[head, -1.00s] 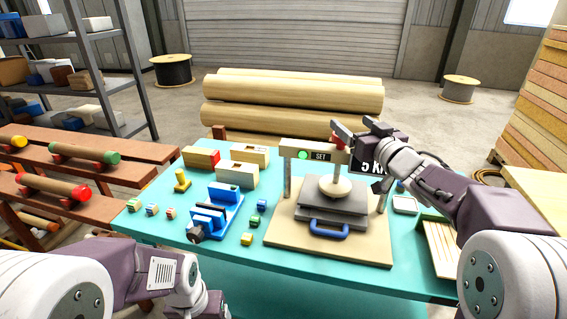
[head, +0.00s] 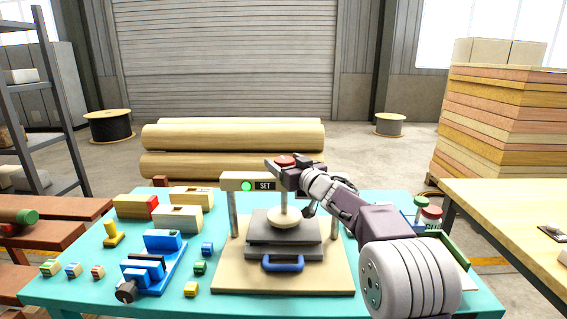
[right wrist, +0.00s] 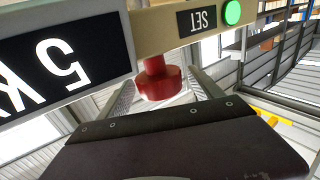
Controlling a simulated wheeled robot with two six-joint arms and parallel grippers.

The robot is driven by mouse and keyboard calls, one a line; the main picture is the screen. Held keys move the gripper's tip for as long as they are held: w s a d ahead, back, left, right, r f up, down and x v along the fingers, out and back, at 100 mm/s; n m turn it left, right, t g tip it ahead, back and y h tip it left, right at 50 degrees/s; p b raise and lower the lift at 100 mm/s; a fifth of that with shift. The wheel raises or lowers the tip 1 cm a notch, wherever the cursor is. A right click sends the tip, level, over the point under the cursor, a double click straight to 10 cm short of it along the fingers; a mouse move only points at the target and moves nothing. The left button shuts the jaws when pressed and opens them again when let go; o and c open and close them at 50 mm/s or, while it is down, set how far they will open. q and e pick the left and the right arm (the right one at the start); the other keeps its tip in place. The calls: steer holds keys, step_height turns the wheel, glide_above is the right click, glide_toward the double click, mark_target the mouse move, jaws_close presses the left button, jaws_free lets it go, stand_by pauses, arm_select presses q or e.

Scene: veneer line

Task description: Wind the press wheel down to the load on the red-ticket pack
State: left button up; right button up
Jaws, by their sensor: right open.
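The press (head: 240,181) stands on a beige board on the teal table. Its cream crossbeam carries a lit green lamp (head: 246,187) and a SET label (head: 265,186). The red press wheel (head: 285,160) is on top of the beam; it also shows in the right wrist view (right wrist: 162,82). A round pale foot (head: 284,218) hangs over the dark grey plates (head: 262,235) with a blue handle (head: 283,263). My right gripper (head: 279,164) is open, its fingers either side of the wheel; contact is unclear. I see no red ticket. My left gripper is out of view.
A "5 k" sign (right wrist: 62,65) fills the left of the wrist view. Wood blocks (head: 180,217), a blue vise (head: 150,268) and small coloured cubes (head: 200,268) lie left of the press. Jars (head: 430,215) stand at the right. Logs (head: 230,135) lie behind the table.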

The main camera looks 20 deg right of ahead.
steer(key=shift+w+a, duration=0.1)
steer(key=shift+w, duration=0.3)
